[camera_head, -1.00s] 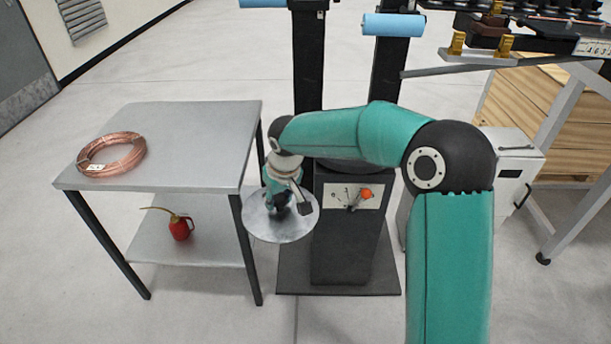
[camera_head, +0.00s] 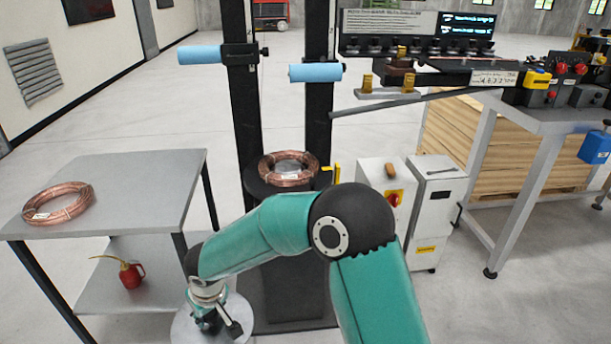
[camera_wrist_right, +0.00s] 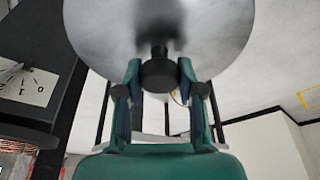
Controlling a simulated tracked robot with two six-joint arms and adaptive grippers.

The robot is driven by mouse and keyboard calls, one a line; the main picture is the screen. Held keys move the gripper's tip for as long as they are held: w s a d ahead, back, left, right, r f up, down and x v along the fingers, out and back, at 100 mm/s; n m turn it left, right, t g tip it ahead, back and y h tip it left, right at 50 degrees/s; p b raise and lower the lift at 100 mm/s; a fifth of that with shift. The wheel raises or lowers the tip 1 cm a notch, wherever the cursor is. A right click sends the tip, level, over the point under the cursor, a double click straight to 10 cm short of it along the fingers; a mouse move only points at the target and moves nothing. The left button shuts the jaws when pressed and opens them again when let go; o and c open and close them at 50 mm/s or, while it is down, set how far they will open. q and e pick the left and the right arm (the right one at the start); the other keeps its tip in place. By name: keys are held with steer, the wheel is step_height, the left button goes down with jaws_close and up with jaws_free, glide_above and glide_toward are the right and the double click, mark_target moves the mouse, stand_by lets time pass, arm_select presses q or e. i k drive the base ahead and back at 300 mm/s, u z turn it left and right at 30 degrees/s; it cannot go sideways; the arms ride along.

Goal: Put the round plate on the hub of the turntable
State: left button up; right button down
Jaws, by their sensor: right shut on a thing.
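The round plate (camera_head: 183,330) is a flat grey metal disc, low between the table and the black stand, partly cut off by the lower frame edge. My right gripper (camera_head: 207,322) is shut on a dark knob at the plate's centre. In the right wrist view, the plate (camera_wrist_right: 215,40) fills the top and my right gripper (camera_wrist_right: 159,76) grips the dark knob from both sides. The turntable (camera_head: 256,188) is a dark round top on the black stand, with a copper coil (camera_head: 275,178) lying on it. I cannot clearly make out its hub. My left gripper is not in view.
A grey table (camera_head: 140,180) at left bears another copper coil (camera_head: 45,213); a red oil can (camera_head: 132,274) stands on its lower shelf. Two black posts with blue rollers (camera_head: 315,72) rise behind the turntable. White cabinets (camera_head: 428,215) and a workbench stand right.

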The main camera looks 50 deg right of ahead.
mark_target(288, 165)
steer(key=z, duration=0.4)
steer(key=i, duration=0.85)
steer(key=z, duration=0.45)
